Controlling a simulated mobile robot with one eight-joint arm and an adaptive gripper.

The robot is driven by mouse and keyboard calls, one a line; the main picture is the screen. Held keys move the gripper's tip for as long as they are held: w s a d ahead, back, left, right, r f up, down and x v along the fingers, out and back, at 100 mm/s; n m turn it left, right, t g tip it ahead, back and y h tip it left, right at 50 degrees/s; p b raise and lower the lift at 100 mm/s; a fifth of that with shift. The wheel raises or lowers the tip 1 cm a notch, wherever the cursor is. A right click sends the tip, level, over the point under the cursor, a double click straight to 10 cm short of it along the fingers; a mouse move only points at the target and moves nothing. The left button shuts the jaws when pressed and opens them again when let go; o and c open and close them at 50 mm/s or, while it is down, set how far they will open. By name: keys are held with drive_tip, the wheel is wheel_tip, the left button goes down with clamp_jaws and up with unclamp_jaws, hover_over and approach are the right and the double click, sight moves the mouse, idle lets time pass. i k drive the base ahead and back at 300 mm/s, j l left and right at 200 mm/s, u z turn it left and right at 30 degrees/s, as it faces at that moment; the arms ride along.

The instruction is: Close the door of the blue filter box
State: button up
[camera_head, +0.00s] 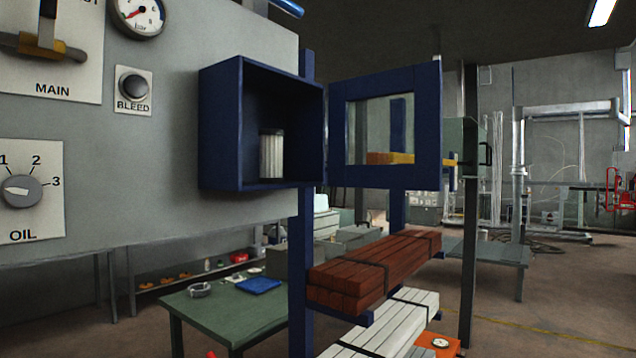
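The blue filter box (220,128) is mounted on the grey panel, right of the panel's middle. Its front is uncovered, and a pale ribbed filter cylinder (271,155) stands inside on the box floor. The box's door (385,176) is a blue frame with a clear window. It stands wide open, swung out to the right from the box's right edge. My gripper is not in view.
The grey panel (180,190) carries a gauge (138,14), a BLEED button (134,84) and an OIL dial (21,190). Brown beams (375,268) and white beams (385,328) lie on a rack below the door. A green table (225,311) stands lower left.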

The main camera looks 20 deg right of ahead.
sight(424, 78)
drive_tip(key=i+l+u, duration=0.2)
drive_tip(key=l+u, duration=0.2)
drive_tip(key=l, duration=0.2)
drive_tip(key=i+l+u, duration=0.15)
drive_tip(key=l+u, duration=0.3)
drive_tip(key=l, duration=0.2)
drive_tip(key=l+u, duration=0.4)
drive_tip(key=l, duration=0.25)
drive_tip(key=l+u, duration=0.4)
drive_tip(key=l, duration=0.25)
drive_tip(key=k+l+u, duration=0.25)
drive_tip(key=l+u, duration=0.15)
drive_tip(key=l, duration=0.2)
